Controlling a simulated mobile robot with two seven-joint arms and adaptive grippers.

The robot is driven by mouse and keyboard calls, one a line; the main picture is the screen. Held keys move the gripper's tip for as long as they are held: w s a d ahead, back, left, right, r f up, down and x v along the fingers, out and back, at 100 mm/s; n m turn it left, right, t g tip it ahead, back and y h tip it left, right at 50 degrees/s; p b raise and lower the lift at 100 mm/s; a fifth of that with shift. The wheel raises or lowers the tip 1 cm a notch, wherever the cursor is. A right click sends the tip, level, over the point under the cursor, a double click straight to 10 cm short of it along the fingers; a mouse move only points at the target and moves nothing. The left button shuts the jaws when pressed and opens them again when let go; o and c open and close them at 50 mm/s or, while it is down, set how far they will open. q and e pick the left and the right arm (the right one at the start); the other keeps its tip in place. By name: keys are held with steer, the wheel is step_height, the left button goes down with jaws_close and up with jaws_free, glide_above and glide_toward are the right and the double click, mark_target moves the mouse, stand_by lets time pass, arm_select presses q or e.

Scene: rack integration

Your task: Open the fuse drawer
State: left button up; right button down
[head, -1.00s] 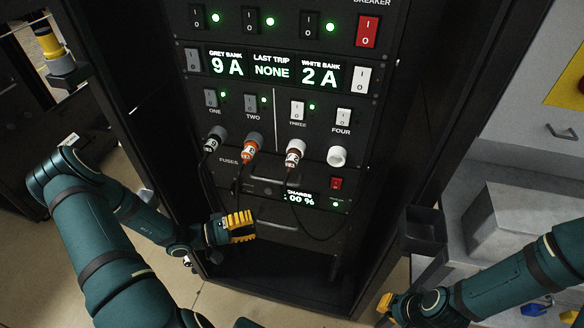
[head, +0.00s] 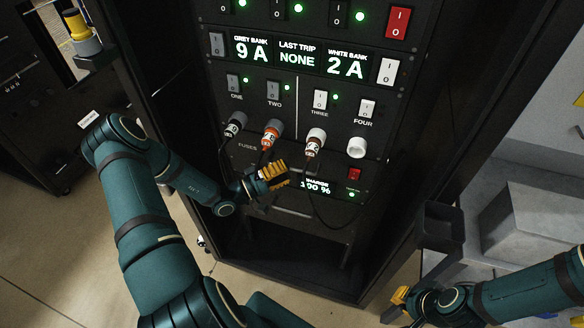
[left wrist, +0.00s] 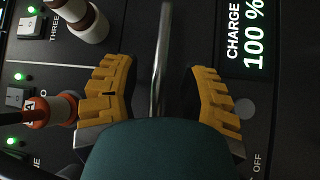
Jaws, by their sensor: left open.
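The black rack front holds a panel lettered FUSES (head: 247,147) with a row of plugs in the head view. My left gripper (head: 273,174) is open in front of the panel just below that row and hides part of it. In the left wrist view, a metal bar handle (left wrist: 162,50) lies between the two open yellow fingers (left wrist: 158,85), with a gap on both sides. The drawer's edges are hard to make out, and I see no drawer standing out.
A CHARGE display (head: 316,187) and a red switch (head: 354,174) sit right of my left gripper. Brown (head: 314,145) and orange-banded plugs (head: 272,133) with hanging cables are close above it. Another handle (head: 293,211) is below. A grey box (head: 535,225) stands at right.

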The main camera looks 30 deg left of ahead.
arm_select(q)
steer(key=shift+x, duration=1.45)
jaws_close()
